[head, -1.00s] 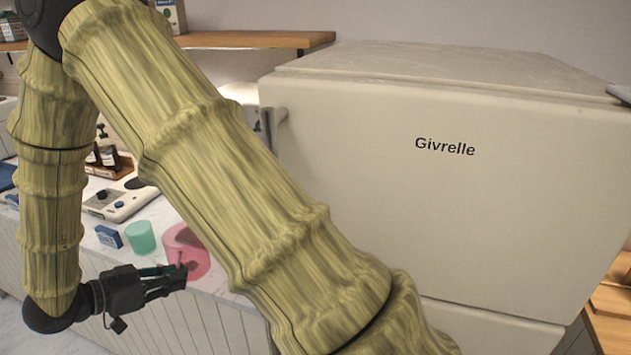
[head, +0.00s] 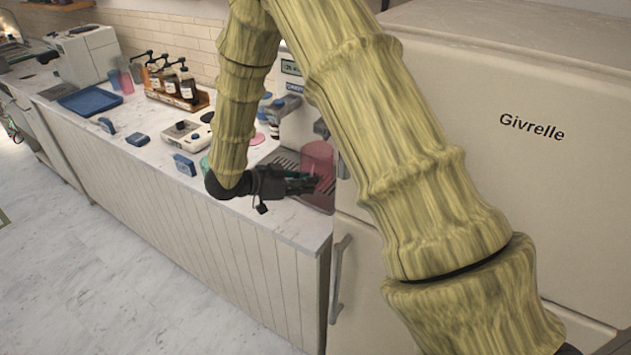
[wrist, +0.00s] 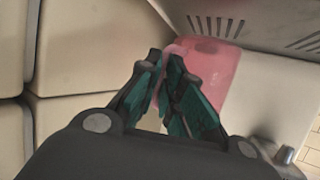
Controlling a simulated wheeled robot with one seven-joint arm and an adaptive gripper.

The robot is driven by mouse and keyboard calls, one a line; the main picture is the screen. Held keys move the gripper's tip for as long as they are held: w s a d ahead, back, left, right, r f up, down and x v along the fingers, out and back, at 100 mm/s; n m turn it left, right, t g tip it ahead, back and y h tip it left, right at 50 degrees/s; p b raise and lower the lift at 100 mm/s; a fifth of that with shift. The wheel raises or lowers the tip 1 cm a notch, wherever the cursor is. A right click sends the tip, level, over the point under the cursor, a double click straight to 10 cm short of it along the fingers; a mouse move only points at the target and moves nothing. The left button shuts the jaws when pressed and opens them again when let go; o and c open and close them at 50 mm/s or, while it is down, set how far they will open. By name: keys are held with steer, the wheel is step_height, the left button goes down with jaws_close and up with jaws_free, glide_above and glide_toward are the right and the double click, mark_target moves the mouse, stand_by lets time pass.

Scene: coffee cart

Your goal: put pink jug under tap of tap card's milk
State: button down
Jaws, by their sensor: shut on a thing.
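The pink jug (head: 318,158), translucent, is upright at the right end of the counter, over or on the dark drip tray (head: 283,158) beside the fridge. I cannot tell whether it rests there. My gripper (head: 303,184) is at its near side, fingers closed on it, probably at the handle. In the wrist view the jug (wrist: 212,72) shows just beyond the closed fingertips (wrist: 167,55). A tap machine (head: 296,128) stands behind, with a tap (head: 321,129) near the jug's top. A small blue card (head: 295,87) is on the machine, its text unreadable. My arm hides part of the machine.
The cream fridge (head: 490,170) stands close on the right. A green cup (head: 205,165) is partly behind my arm. A pink disc (head: 257,139), a scale (head: 187,135), a blue card stand (head: 184,165) and a bottle rack (head: 180,97) are to the left.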

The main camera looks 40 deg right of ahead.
mark_target(320, 176)
steer(key=shift+w+d+f+p, duration=0.1)
steer(key=shift+w+d+p, duration=0.25)
steer(key=shift+d, duration=0.55)
steer(key=shift+w+d+p, duration=0.2)
steer(key=shift+w+d, duration=0.1)
steer(key=shift+d, duration=0.6)
steer(key=shift+d+f, duration=0.25)
steer(key=shift+w+f+p, duration=0.1)
steer(key=shift+f+p, duration=0.75)
steer(key=shift+f, duration=0.75)
steer(key=shift+f, duration=0.1)
steer(key=c, duration=1.6)
jaws_free()
steer(key=shift+o, duration=0.2)
steer(key=shift+a, duration=0.1)
steer(key=b+v, duration=0.3)
steer(key=v, duration=0.9)
steer(key=shift+b, duration=0.3)
